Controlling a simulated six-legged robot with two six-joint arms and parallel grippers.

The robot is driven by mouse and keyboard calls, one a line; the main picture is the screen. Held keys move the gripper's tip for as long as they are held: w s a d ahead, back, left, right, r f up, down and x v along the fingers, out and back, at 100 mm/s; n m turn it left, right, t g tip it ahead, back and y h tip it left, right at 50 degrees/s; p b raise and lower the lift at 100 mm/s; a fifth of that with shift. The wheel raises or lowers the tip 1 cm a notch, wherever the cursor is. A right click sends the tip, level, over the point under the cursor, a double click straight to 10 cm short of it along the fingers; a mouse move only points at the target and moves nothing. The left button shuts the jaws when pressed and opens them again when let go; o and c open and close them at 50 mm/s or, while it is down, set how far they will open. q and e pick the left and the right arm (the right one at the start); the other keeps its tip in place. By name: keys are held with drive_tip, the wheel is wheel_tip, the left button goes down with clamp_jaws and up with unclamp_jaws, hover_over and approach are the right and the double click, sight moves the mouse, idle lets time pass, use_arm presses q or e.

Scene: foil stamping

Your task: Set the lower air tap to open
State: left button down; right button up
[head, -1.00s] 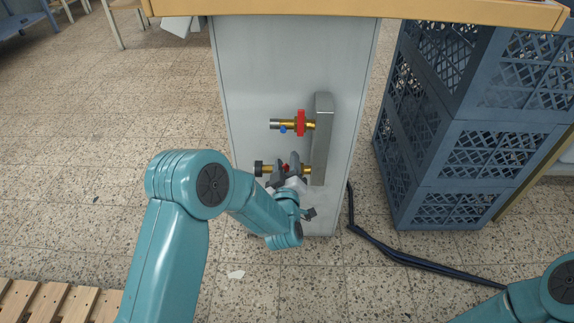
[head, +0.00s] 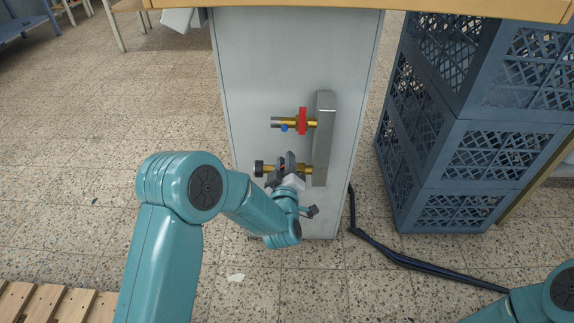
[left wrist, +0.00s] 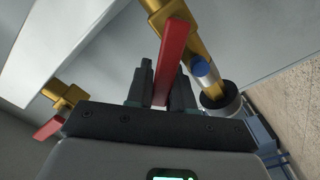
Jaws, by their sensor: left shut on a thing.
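The lower air tap (head: 302,170) is a brass valve with a dark end cap, on the grey metal manifold of the cabinet side. My left gripper (head: 285,168) is at this tap, its jaws shut on the tap's red lever, mostly hidden by the fingers in the head view. In the left wrist view the red lever (left wrist: 174,55) stands between the two dark fingers (left wrist: 160,85), beside the tap's brass body (left wrist: 208,48) and blue part. The upper tap (head: 302,121) has a red handle and a blue part. My right gripper is not in view.
The manifold (head: 324,130) is fixed to the pale cabinet panel (head: 255,60) under a wooden top (head: 400,10). Stacked blue crates (head: 460,155) stand to the right. A dark hose (head: 400,258) lies on the floor. Open floor lies left of the cabinet.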

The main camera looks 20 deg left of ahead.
use_arm(q)
drive_tip(key=c, duration=1.1)
unclamp_jaws()
